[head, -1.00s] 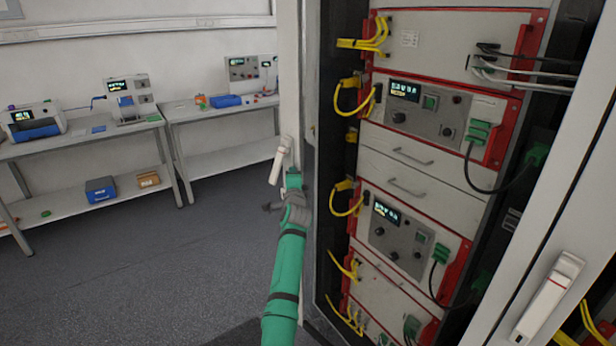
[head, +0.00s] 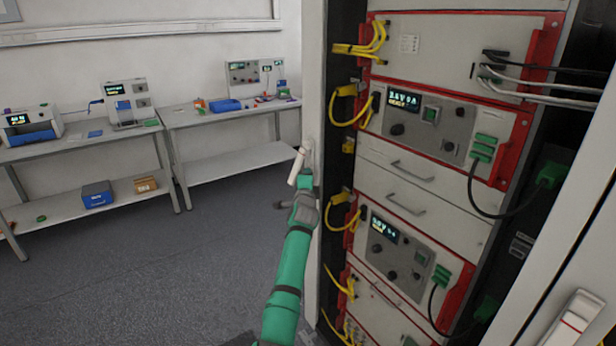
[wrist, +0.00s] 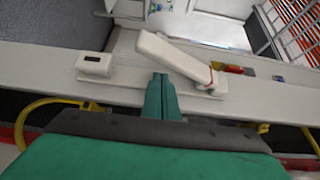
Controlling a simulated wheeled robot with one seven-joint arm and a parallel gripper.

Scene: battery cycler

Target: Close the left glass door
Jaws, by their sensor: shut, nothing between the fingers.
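The left glass door (head: 313,90) shows in the head view as a narrow white upright, nearly edge-on, at the left side of the rack opening. Its white lever handle (head: 297,166) sticks out from it at a tilt. In the wrist view the handle (wrist: 172,55) and the white door frame (wrist: 45,72) lie just beyond my fingers. My gripper (head: 306,180) is shut and empty, close beside the handle; its fingertips also show in the wrist view (wrist: 160,85). I cannot tell whether they touch the frame. The glass is hard to make out.
The rack (head: 410,160) holds red-framed instruments with yellow cables (head: 350,105) bulging toward the door side. Another white door frame with a handle (head: 568,325) stands at the right. Benches (head: 230,116) line the back wall; the floor (head: 150,260) at left is clear.

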